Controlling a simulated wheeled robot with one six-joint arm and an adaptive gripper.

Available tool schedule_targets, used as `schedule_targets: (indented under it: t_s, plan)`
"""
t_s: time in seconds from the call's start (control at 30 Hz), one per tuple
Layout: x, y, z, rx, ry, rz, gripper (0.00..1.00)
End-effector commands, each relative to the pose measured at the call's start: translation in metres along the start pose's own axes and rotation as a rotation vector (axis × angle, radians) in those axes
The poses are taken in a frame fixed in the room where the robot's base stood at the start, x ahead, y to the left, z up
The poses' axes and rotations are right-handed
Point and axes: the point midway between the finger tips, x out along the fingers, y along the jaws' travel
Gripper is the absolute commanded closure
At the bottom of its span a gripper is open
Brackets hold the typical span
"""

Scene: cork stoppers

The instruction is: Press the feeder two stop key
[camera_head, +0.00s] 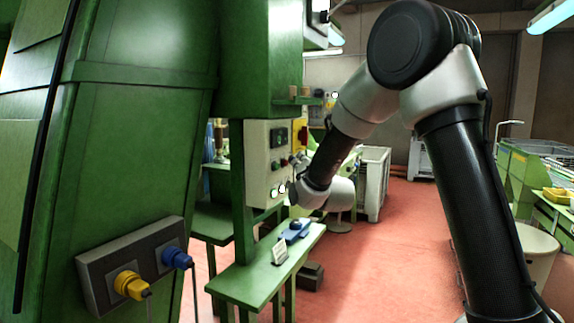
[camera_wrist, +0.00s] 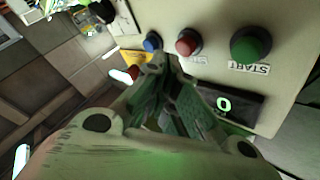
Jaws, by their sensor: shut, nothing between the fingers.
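The cream control panel (camera_head: 262,160) hangs on a green post, left of my arm in the head view. In the wrist view its face (camera_wrist: 285,20) shows a blue key (camera_wrist: 152,42), a red key (camera_wrist: 188,42) with a small upside-down label that seems to read STOP, and a green key (camera_wrist: 250,45) labelled START. A dark display (camera_wrist: 224,104) shows a green 0. No feeder number is legible. My gripper (camera_wrist: 160,68) is shut and empty, with its tips close below the blue and red keys. I cannot tell whether they touch the panel.
A green bench (camera_head: 250,285) with a blue item (camera_head: 296,230) stands below the panel. A large green machine (camera_head: 140,130) with a socket box (camera_head: 98,275) fills the left. The red floor (camera_head: 385,260) is open to the right.

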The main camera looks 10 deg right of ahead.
Motion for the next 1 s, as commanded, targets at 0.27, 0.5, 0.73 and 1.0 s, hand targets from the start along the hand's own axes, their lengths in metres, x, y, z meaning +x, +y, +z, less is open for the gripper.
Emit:
schedule_targets:
  t_s: [0.27, 0.5, 0.73, 1.0]
  plan:
    - [0.0056, -0.0045, 0.0036, 0.001, 0.001, 0.0, 1.0]
    - [0.0056, -0.0044, 0.0038, 0.0, 0.0, 0.0, 1.0]
    - [0.0064, -0.005, 0.0045, 0.0, 0.0, 0.0, 1.0]
    - [0.0086, -0.0065, 0.0063, 0.0, 0.0, 0.0, 1.0]
